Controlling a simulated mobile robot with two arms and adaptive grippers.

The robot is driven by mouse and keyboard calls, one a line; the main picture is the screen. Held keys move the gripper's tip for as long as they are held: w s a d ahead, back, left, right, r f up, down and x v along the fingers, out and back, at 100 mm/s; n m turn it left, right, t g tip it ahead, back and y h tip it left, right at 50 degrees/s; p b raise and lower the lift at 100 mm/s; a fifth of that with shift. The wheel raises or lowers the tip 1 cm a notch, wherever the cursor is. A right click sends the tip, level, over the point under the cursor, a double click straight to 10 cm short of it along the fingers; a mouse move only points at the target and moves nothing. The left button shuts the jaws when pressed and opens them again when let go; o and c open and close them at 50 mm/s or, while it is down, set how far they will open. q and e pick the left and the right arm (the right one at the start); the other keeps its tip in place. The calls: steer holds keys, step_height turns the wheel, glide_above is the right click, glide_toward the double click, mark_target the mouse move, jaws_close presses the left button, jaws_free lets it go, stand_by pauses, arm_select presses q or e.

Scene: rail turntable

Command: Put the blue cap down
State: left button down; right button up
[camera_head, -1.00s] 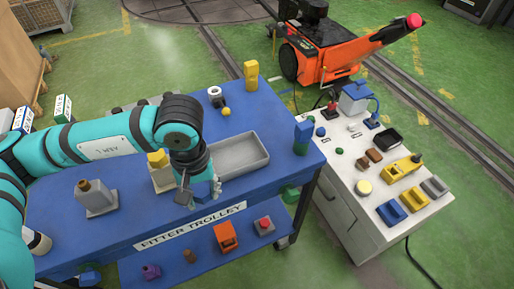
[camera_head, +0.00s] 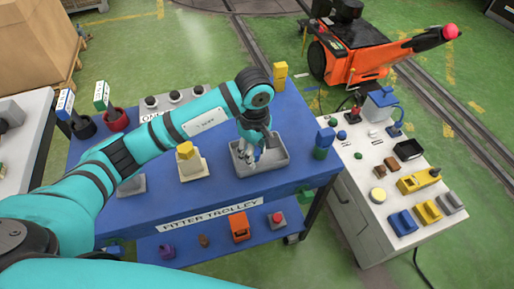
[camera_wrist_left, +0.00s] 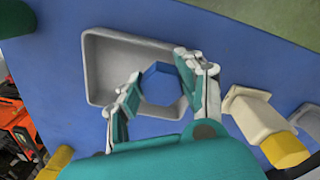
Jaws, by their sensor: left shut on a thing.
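The blue cap (camera_wrist_left: 163,84) is a hexagonal piece between the fingertips of my left gripper (camera_wrist_left: 160,90). In the head view my left gripper (camera_head: 256,158) points down over the grey tray (camera_head: 280,171) on the blue trolley, shut on the cap. There the fingers mostly hide the cap. In the wrist view the tray (camera_wrist_left: 92,70) lies behind and around the cap; I cannot tell whether the cap touches its floor. My right gripper is not in view.
A pale holder with a yellow top (camera_head: 186,150) stands left of the tray. A blue and green piece (camera_head: 324,143) stands at the trolley's right edge. A yellow piece (camera_head: 280,75) stands at the back. A white cabinet (camera_head: 350,185) with several parts adjoins on the right.

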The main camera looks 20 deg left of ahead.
mark_target(257, 153)
arm_select(q)
steer(key=w, duration=0.2)
steer(key=shift+w+a+f, duration=0.1)
steer(key=shift+w, duration=0.25)
step_height(257, 153, down, 3)
steer(key=shift+f+p, duration=0.15)
steer(key=shift+p, duration=0.7)
steer(key=shift+f, duration=0.15)
steer(key=shift+f, duration=0.1)
steer(key=shift+f+b, duration=0.15)
steer(key=shift+b, duration=0.2)
steer(key=c, duration=0.8)
jaws_free()
